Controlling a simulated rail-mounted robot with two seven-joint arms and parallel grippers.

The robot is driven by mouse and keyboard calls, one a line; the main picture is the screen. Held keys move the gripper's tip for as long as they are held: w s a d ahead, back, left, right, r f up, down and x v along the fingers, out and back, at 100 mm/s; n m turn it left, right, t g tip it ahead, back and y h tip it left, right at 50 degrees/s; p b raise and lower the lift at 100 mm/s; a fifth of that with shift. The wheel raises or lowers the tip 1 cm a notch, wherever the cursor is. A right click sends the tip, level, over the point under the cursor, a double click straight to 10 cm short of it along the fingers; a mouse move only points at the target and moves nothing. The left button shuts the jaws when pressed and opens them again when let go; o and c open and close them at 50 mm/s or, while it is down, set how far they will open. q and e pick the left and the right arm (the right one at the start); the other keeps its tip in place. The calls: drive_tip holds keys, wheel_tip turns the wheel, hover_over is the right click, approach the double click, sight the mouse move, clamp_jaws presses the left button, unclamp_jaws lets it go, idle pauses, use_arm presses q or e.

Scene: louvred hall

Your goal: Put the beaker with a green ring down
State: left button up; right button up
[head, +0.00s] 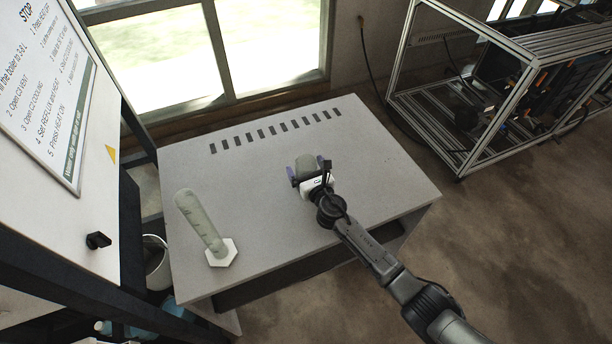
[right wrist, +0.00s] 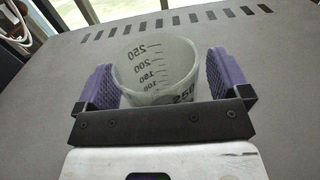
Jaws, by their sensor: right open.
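A translucent beaker (head: 306,164) with dark volume marks is near the middle of the grey table (head: 260,200). It also shows in the right wrist view (right wrist: 158,72), upright, with its base hidden behind the gripper's dark bar. I cannot make out a green ring on it. My right gripper (head: 309,169) is open around the beaker, with one purple finger pad on each side. In the right wrist view the pads look slightly clear of the beaker's wall. Whether its base touches the table is hidden. My left gripper is not in view.
A tall graduated cylinder (head: 203,226) with a white hexagonal foot stands at the table's left front. A row of dark slots (head: 275,130) runs along the back. The tabletop right of the beaker is clear. A metal frame rack (head: 500,80) stands at the right.

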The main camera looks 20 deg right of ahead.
drive_tip(key=c, duration=1.1)
drive_tip(key=shift+o, duration=0.2)
drive_tip(key=shift+r, duration=0.1)
